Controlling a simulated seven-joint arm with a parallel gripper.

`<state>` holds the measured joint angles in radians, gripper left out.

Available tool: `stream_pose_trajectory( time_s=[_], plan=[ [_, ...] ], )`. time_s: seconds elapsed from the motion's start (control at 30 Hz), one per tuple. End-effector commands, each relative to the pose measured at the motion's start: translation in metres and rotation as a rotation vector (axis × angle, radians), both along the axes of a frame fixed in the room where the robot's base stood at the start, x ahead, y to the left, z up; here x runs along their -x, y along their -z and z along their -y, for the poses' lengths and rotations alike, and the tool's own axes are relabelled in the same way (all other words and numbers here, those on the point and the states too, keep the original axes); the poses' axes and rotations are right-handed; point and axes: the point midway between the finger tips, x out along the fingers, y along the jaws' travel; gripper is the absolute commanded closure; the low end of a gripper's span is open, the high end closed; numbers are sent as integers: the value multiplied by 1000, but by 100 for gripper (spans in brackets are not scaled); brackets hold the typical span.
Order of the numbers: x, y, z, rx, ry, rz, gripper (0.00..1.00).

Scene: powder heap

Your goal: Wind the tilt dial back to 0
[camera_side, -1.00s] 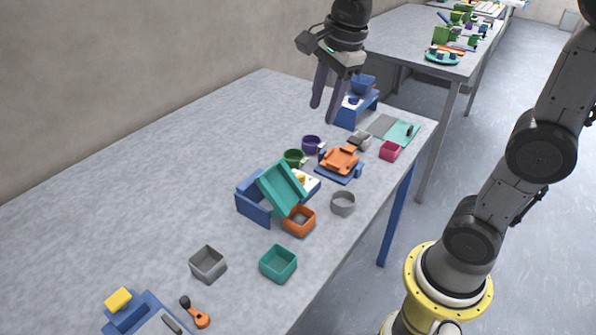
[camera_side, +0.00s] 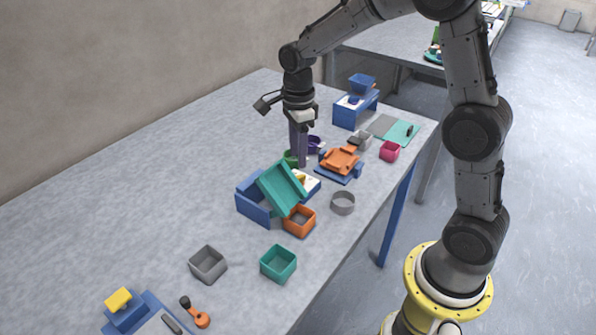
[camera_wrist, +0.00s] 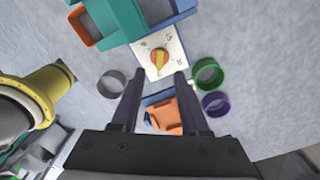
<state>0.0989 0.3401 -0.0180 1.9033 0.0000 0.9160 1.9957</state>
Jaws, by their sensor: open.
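The tilt dial is an orange knob with a yellow bar (camera_wrist: 160,58) on a white plate (camera_wrist: 174,44) with small dark marks I cannot read surely. In the side view the white plate (camera_side: 313,186) shows at the right of a blue base (camera_side: 253,205), partly behind my gripper and the tray. A teal tray (camera_side: 281,187) sits tilted on that base. It also shows in the wrist view (camera_wrist: 112,18). My gripper (camera_side: 298,164) points down above the dial's far side. In the wrist view my gripper (camera_wrist: 158,74) is open and empty, its fingertips apart either side of the knob's near edge.
Green (camera_wrist: 209,74) and purple (camera_wrist: 216,104) cups stand right of the plate in the wrist view, a grey ring (camera_wrist: 111,83) left. An orange piece on a blue base (camera_side: 340,161) and an orange box (camera_side: 299,222) are close by.

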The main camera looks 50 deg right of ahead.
Motion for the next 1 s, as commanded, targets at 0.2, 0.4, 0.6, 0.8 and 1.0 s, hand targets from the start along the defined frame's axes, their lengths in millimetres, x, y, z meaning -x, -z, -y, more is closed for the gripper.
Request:
stream_pose_trajectory(
  time_s=[0.2,0.4,0.6,0.8,1.0],
  plan=[
    [1,40,0,0,0,-4,55],
    [1,58,0,0,-1,-2,55],
    [0,63,0,0,-1,0,55],
    [0,63,0,0,-1,0,60],
    [0,63,0,0,-1,0,96]
  ],
)
